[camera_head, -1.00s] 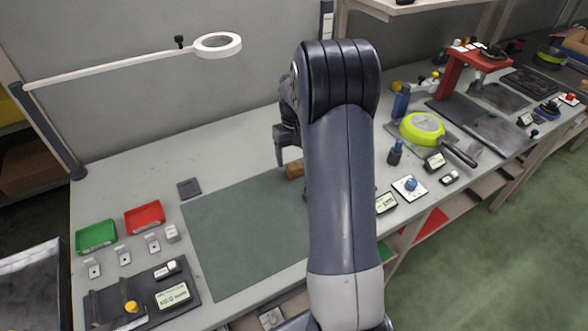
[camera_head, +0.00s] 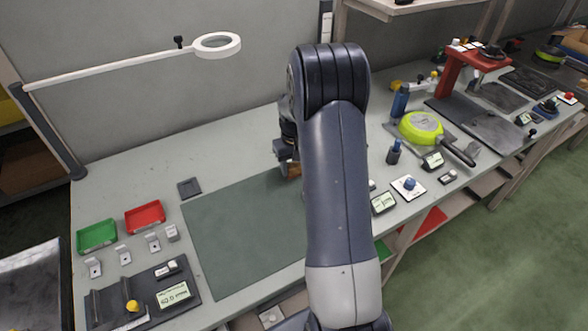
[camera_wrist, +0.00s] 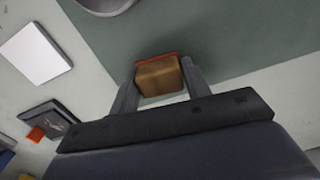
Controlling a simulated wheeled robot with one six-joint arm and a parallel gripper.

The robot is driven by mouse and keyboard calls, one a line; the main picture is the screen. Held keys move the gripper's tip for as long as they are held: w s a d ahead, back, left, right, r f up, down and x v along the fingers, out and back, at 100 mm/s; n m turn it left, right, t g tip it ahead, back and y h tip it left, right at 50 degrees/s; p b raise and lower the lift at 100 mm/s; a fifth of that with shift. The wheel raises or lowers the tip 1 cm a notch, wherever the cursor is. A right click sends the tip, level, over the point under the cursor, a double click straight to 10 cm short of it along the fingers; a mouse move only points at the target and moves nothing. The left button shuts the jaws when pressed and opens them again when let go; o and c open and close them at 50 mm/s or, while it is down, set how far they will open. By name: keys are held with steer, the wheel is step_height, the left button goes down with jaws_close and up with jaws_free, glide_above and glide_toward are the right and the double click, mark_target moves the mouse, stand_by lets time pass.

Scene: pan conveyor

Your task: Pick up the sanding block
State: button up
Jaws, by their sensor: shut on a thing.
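The sanding block (camera_wrist: 159,77) is a small tan-brown block with a reddish edge along one side. In the wrist view it sits between the two fingers of my gripper (camera_wrist: 158,80), which is shut on it. In the head view the block (camera_head: 294,170) shows only in part, at the far edge of the green mat (camera_head: 235,235). My gripper (camera_head: 287,170) is around it there, and my arm hides much of both. I cannot tell whether the block still touches the table.
A red tray (camera_head: 145,217) and a green tray (camera_head: 97,236) lie at the left. A lime-green pan (camera_head: 422,126) and a blue bottle (camera_head: 400,100) stand at the right. A ring lamp (camera_head: 217,45) reaches over the back. Most of the mat is clear.

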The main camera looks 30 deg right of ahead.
mark_target(294, 165)
steer(key=c, duration=0.4)
steer(key=shift+o, duration=0.2)
step_height(294, 165, up, 10)
steer(key=shift+b, duration=0.3)
steer(key=o, duration=0.4)
steer(key=shift+c, duration=1.3)
